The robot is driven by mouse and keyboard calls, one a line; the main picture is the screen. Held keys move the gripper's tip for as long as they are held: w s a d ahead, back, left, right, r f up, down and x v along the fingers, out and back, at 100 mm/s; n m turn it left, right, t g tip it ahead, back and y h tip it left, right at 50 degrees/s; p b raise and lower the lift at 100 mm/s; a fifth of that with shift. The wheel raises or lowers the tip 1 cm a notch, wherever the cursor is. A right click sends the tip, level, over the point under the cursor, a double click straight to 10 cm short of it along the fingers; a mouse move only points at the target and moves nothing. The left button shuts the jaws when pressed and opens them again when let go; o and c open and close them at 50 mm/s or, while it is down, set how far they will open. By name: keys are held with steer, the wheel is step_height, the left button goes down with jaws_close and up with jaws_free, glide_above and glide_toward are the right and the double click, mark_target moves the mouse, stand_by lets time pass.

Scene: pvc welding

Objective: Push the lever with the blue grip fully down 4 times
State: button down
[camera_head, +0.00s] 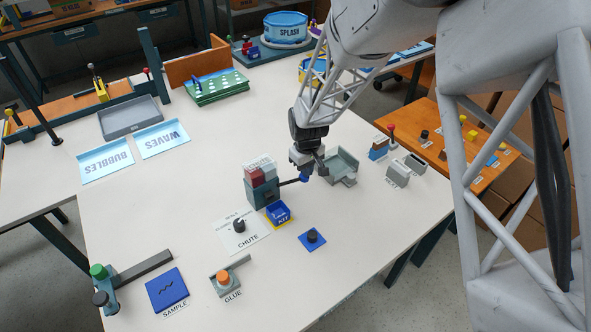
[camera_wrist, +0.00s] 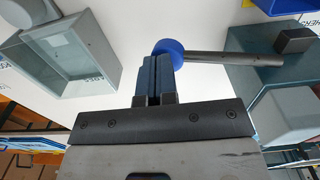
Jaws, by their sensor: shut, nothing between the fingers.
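The lever's dark rod (camera_head: 288,182) reaches out to the right from a grey-green box with a red top (camera_head: 262,185) and stands roughly level. Its round blue grip (camera_head: 304,179) is at the rod's outer end, right at my gripper's fingertips (camera_head: 306,173). In the wrist view the blue grip (camera_wrist: 167,46) is just beyond my shut fingers (camera_wrist: 158,62), and the rod (camera_wrist: 235,58) runs right to its box. The fingers overlap the grip's lower edge in that view. I cannot tell whether they touch it. Nothing is between the fingers.
A grey open tray (camera_head: 343,168) stands close to the right of my gripper. A blue KIT bin (camera_head: 279,213), a dial plate marked CHUTE (camera_head: 257,231) and a blue pad with a black knob (camera_head: 312,239) lie in front. The table's front right is mostly clear.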

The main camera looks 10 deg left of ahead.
steer(key=shift+r, duration=0.2)
step_height(320, 180, up, 9)
steer(key=shift+f, duration=0.15)
stand_by(1.7)
stand_by(0.9)
steer(key=s+d+r+m+t, duration=0.1)
steer(key=s+d+r+m, duration=0.3)
steer(key=s+d+r, duration=1.05)
steer(key=s+d+r+m, duration=0.2)
steer(key=s+d, duration=0.4)
steer(key=s, duration=0.3)
steer(key=s+d+r+m+t, duration=0.1)
steer(key=s+d+r+m, duration=0.2)
steer(key=s+d, duration=0.3)
steer(key=s, duration=0.3)
steer(key=shift+s+d+t, duration=0.2)
steer(key=shift+d+t, duration=0.1)
steer(key=shift+d, duration=0.1)
stand_by(1.0)
